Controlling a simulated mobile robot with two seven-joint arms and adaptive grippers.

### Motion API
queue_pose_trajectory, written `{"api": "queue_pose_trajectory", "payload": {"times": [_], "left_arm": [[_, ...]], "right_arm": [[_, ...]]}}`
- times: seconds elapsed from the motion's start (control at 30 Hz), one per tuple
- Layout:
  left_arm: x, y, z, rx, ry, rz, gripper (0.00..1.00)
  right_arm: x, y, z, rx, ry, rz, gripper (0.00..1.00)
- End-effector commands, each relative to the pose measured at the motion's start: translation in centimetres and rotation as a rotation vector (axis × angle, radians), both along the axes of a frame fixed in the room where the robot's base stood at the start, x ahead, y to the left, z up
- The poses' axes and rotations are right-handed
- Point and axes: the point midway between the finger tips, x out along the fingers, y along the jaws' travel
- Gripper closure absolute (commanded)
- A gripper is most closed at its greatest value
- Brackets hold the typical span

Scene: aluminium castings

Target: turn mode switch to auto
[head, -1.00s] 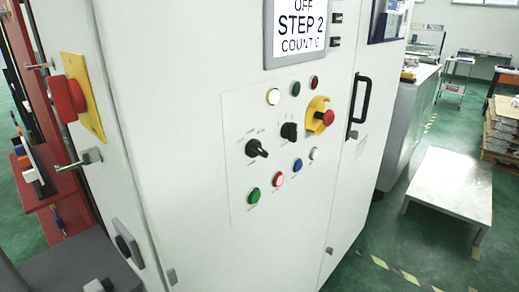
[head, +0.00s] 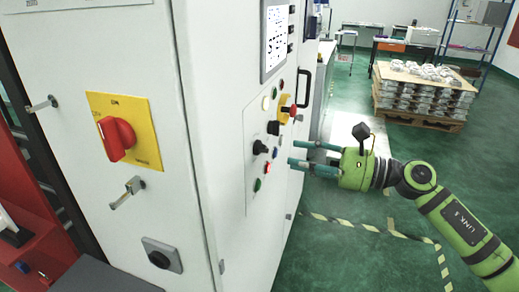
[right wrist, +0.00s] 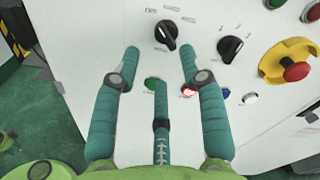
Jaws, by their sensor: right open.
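The control panel on the white cabinet carries two black rotary switches. The lower-left switch (head: 259,147) and the upper-right switch (head: 273,128) both show in the head view; their labels are too small to read, so I cannot tell which is the mode switch. In the right wrist view the left switch (right wrist: 166,35) lies just beyond and between my fingertips, its pointer tilted up-left. The other switch (right wrist: 231,46) lies right of the fingers. My right gripper (head: 296,153) is open and empty, in front of the panel; it also shows in the right wrist view (right wrist: 160,56). My left gripper is out of view.
A red emergency stop on a yellow base (right wrist: 296,71) sits right of the switches. Green (right wrist: 153,85), lit red (right wrist: 189,92), blue and white buttons sit below them. A red-and-yellow main switch (head: 117,138) and metal latches are on the cabinet's near side. Loaded pallets (head: 425,92) stand behind.

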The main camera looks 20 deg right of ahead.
Motion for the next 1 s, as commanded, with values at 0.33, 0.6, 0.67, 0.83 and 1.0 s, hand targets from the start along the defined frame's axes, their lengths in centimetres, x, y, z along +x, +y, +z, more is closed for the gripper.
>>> {"api": "queue_pose_trajectory", "payload": {"times": [0.33,0.6,0.67,0.83,1.0], "left_arm": [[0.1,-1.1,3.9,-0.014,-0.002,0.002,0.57],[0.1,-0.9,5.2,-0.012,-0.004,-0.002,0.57],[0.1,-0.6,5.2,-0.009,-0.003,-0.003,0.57],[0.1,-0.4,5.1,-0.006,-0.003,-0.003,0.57],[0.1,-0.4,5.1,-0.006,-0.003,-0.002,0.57]], "right_arm": [[2.3,3.9,0.8,-0.013,-0.015,0.008,0.57],[3.7,5.8,0.3,-0.014,-0.013,0.006,0.57],[3.8,5.9,0.2,-0.015,-0.014,0.005,0.57],[3.8,5.9,0.1,-0.014,-0.013,0.004,0.57],[3.8,5.9,0.1,-0.014,-0.013,0.004,1.0]]}}
